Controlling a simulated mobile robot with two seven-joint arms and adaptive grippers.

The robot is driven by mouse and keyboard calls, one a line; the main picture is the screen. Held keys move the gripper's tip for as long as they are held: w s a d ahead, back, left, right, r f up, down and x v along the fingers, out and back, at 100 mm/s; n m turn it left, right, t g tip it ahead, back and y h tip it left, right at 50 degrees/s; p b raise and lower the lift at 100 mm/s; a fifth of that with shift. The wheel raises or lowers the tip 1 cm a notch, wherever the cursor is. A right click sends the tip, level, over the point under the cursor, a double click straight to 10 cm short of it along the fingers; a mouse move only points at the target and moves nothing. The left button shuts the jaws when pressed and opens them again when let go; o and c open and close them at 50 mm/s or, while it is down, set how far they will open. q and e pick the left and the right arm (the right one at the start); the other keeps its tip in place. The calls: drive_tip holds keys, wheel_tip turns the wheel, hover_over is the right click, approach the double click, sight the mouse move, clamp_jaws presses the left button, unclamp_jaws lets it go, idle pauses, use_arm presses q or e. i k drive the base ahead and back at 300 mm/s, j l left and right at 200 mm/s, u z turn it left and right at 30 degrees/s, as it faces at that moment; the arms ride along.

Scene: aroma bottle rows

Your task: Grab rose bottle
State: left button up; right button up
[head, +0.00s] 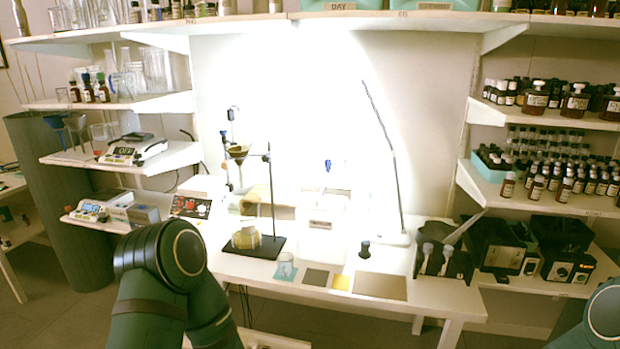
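Small brown bottles with dark caps and pale labels (537,188) stand in rows on the right middle shelf. Several larger brown bottles with pale labels, one of them (575,103) at the middle, stand on the shelf above. The labels are too small or blurred for me to tell which bottle is rose. My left arm comes in at the bottom left and my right arm shows at the bottom right edge. Neither gripper is in the picture.
A white bench (455,301) carries a stand with glassware (247,238), a lamp (391,150) and a small dark bottle (365,250). Black devices (568,266) sit on the lower right shelf. Left shelves (165,158) hold instruments and glassware. Floor is open at the lower left.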

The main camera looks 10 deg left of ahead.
sight(76, 96)
drive_tip(key=j, duration=6)
drive_tip(key=i, duration=0.05)
